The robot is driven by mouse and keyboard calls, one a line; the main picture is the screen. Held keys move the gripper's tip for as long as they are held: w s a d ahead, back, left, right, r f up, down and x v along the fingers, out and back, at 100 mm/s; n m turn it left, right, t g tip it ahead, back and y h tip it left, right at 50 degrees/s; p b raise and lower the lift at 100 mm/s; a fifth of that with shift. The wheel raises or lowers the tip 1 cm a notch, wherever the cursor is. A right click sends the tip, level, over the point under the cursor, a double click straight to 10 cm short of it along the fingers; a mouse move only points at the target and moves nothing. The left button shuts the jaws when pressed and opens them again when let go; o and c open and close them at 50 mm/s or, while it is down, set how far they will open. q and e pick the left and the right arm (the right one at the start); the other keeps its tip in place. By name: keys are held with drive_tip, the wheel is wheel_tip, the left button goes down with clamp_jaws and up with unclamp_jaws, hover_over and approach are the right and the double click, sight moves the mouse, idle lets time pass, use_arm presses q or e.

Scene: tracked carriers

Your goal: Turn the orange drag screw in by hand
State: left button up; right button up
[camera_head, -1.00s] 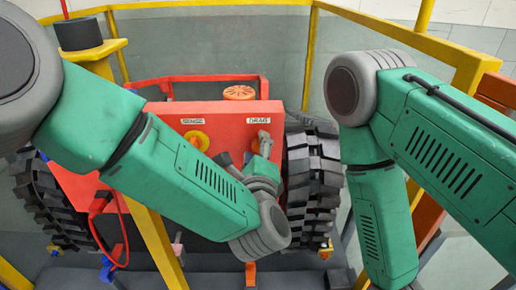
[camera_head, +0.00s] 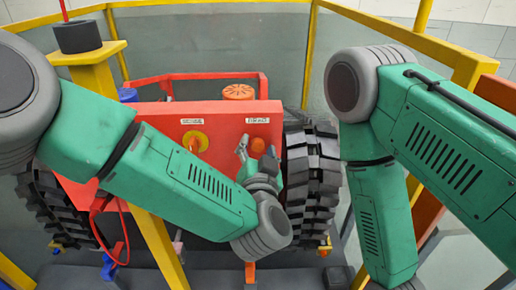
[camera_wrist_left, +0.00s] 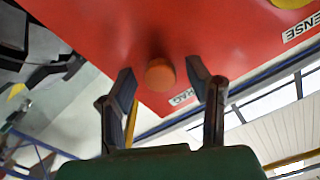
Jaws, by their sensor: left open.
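The orange drag screw (camera_head: 258,146) is a round knob on the red front panel (camera_head: 225,112), below the DRAG label (camera_head: 257,120). In the left wrist view the screw (camera_wrist_left: 160,74) shows end-on, between and beyond the fingers. My left gripper (camera_head: 257,151) is in front of the panel at the screw, its two fingers spread. In the left wrist view the open fingers (camera_wrist_left: 165,88) stand to either side of the screw with gaps, not visibly touching it. My right arm is at the right, but its gripper is out of view.
A yellow knob (camera_head: 195,141) sits left of the screw under the SENSE label. A black track (camera_head: 312,170) is close on the right. Yellow rails surround the carrier, and an orange cap (camera_head: 238,92) stands on top.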

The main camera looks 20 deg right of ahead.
use_arm(q)
drive_tip(key=n+b, duration=0.1)
drive_tip(key=n, duration=0.5)
drive_tip(key=shift+f, duration=0.15)
drive_tip(key=n, duration=0.4)
drive_tip(key=shift+n+b, duration=0.3)
drive_tip(key=shift+b, duration=0.05)
drive_tip(key=shift+r+p, duration=0.2)
drive_tip(key=shift+p, duration=0.1)
